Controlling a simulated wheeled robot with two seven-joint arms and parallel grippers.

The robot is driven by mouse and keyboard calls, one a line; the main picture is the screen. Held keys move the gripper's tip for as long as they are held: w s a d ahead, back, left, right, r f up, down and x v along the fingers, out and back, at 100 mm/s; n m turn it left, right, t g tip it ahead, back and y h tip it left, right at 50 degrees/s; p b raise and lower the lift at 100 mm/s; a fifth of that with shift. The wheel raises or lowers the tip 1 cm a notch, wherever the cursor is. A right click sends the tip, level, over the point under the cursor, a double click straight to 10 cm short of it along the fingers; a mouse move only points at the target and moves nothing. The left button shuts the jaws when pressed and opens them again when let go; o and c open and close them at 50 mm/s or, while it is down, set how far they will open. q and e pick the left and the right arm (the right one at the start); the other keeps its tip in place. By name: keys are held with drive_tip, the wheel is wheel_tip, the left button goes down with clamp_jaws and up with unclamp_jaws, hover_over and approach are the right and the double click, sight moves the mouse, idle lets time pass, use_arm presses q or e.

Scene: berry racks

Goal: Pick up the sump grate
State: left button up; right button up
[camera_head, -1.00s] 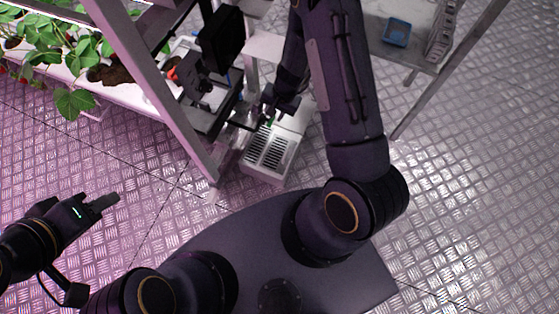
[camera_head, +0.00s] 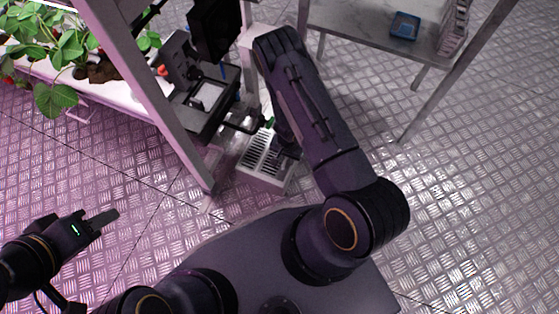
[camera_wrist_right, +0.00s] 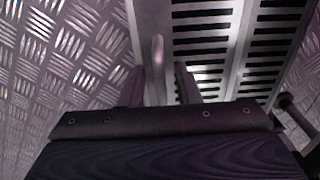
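The sump grate (camera_head: 262,150) is a pale slotted panel on a white box on the floor, beside the rack's leg. In the right wrist view its dark slots (camera_wrist_right: 240,45) fill the upper right. My right gripper (camera_head: 284,152) is at the right side of the grate, partly hidden by my arm. In the wrist view its two fingers (camera_wrist_right: 161,88) are apart. A pale upright tab (camera_wrist_right: 158,62) shows between them, beside the grate; I cannot tell whether they touch it. My left gripper (camera_head: 103,218) is at the lower left, away from the grate; its finger gap cannot be made out.
A rack post (camera_head: 150,100) stands left of the grate, with black equipment (camera_head: 205,105) and strawberry plants (camera_head: 55,50) behind. A table with a blue tray (camera_head: 405,26) is at the upper right. The metal floor at right is clear.

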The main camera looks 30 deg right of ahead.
drive_tip(key=shift+f, duration=0.1)
clamp_jaws()
idle(0.4)
